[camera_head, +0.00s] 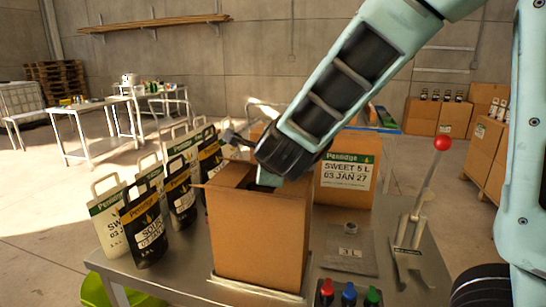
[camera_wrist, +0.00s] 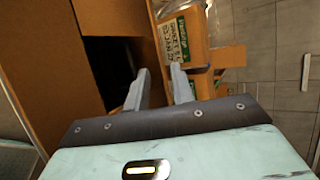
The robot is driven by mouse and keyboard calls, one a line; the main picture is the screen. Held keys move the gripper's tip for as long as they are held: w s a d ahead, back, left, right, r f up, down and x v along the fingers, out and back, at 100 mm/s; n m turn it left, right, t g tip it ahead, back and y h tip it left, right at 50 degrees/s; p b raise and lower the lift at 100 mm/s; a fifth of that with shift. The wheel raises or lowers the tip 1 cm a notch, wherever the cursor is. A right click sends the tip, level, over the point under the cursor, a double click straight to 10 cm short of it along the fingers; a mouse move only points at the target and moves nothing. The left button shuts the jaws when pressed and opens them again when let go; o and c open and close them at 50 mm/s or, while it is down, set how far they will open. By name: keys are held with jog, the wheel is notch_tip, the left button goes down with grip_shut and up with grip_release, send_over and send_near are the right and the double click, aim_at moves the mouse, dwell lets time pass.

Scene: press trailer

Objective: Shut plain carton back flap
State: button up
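The plain carton (camera_head: 255,240) stands upright on the metal bench, its top at least partly open. A small flap edge sticks out at its left rim. My gripper (camera_head: 268,181) is at the carton's top, over the right part of the opening; the arm hides much of the rim and the back flap there. In the wrist view, the two fingers of my gripper (camera_wrist: 158,84) are apart, with a strip of brown cardboard showing between them. The carton's dark opening (camera_wrist: 108,72) lies to their left. Whether the fingers touch the cardboard I cannot tell.
A labelled carton (camera_head: 345,178) stands close behind. Several pouches (camera_head: 150,220) crowd the left side. A lever with a red knob (camera_head: 442,144), a flat plate (camera_head: 349,250) and red, blue and green buttons (camera_head: 348,294) are on the right.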

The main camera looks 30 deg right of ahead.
jog(key=p+v, duration=0.1)
jog(key=v, duration=0.8)
jog(key=shift+s+a+r, duration=0.1)
jog(key=shift+s+r, duration=0.1)
jog(key=shift+s, duration=0.1)
